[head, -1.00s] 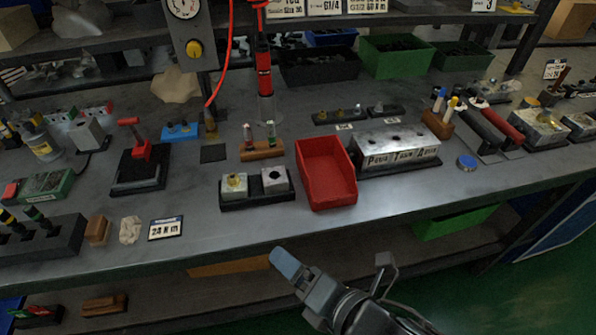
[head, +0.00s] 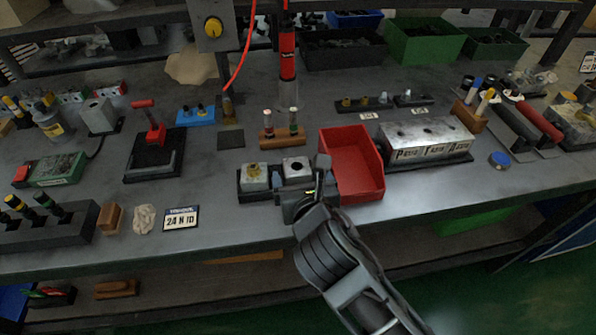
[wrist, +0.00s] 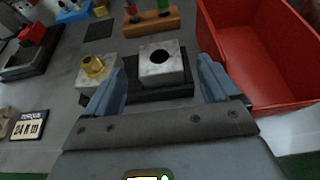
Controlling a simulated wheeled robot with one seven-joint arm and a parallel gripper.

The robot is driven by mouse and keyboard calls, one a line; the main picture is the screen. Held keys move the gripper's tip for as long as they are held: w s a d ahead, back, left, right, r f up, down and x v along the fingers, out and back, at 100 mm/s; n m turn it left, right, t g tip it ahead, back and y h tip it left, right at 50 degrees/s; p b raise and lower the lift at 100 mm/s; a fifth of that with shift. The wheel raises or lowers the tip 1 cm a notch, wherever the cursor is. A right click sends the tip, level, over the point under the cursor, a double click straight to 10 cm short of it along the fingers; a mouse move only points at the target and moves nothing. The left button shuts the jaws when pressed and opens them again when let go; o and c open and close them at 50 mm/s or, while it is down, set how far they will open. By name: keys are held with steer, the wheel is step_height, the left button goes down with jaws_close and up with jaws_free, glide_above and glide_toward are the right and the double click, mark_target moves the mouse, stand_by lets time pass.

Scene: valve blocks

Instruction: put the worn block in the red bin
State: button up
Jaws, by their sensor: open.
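Two grey metal blocks sit side by side in a black holder (head: 245,196). The left block (head: 254,182) has a brass fitting on top; the right block (head: 296,166) has an open dark bore. Which is the worn one is not marked. In the wrist view, the bored block (wrist: 161,70) lies ahead between the fingers, and the brass-fitted block (wrist: 90,76) is just left. My gripper (head: 299,180) is open and empty, at the front of the bored block. The red bin (head: 352,170) stands right beside the holder and looks empty; it also shows in the wrist view (wrist: 262,60).
A long silver manifold block (head: 428,136) stands right of the bin. A wooden stand (head: 281,139) with two fittings is behind the holder. A torque label (head: 181,217) lies to the left. A red tool (head: 287,50) hangs above, with a red hose.

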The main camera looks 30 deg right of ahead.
mark_target(298, 171)
steer(key=shift+x, duration=1.55)
steer(key=c, duration=1.4)
step_height(298, 171, up, 10)
steer(key=shift+s+a+p, duration=0.1)
steer(key=shift+s+p, duration=0.05)
steer(key=shift+p, duration=0.55)
steer(key=shift+c, duration=0.2)
